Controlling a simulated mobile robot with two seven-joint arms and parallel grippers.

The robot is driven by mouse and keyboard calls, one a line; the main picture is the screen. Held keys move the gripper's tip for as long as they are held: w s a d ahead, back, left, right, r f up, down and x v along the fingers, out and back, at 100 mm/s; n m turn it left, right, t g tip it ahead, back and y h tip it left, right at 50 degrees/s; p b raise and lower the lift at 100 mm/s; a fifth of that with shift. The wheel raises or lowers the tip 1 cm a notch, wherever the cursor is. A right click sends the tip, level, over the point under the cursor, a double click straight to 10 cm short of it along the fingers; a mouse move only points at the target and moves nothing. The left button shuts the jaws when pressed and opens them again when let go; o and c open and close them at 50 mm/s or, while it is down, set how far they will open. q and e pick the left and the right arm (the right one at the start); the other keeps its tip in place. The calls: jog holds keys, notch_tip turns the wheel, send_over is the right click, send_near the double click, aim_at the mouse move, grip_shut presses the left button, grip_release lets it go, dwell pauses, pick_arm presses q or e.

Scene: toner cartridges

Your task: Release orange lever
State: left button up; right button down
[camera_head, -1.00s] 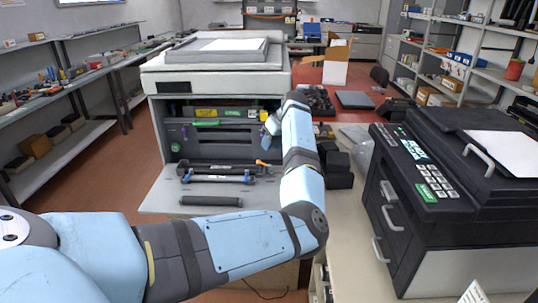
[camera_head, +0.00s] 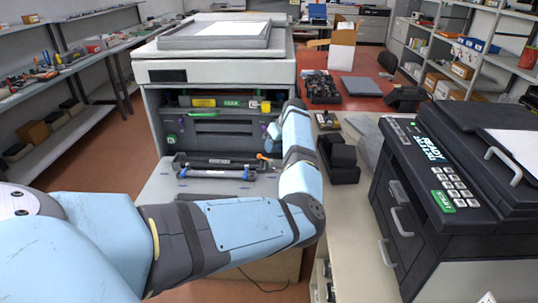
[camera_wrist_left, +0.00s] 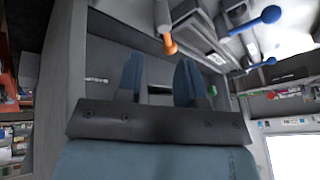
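The orange lever (camera_head: 262,156) sits at the right end of the dark cartridge unit (camera_head: 215,161) in the open printer. The lever also shows in the left wrist view (camera_wrist_left: 169,44), beyond and above my fingertips. My left gripper (camera_head: 271,130) is at the right side of the printer opening, just above and right of the lever. In the left wrist view its two blue fingers (camera_wrist_left: 160,78) stand apart with nothing between them; they do not appear to touch the lever. My left arm covers part of the printer's right side. My right gripper is not in view.
The white printer (camera_head: 215,70) has its front door (camera_head: 160,188) folded down. A black printer (camera_head: 440,185) stands on the right, with black boxes (camera_head: 340,165) between. Blue knobs (camera_wrist_left: 268,16) are close to the lever.

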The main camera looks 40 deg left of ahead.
aim_at(266, 160)
pick_arm(q)
jog(key=shift+x, duration=2.5)
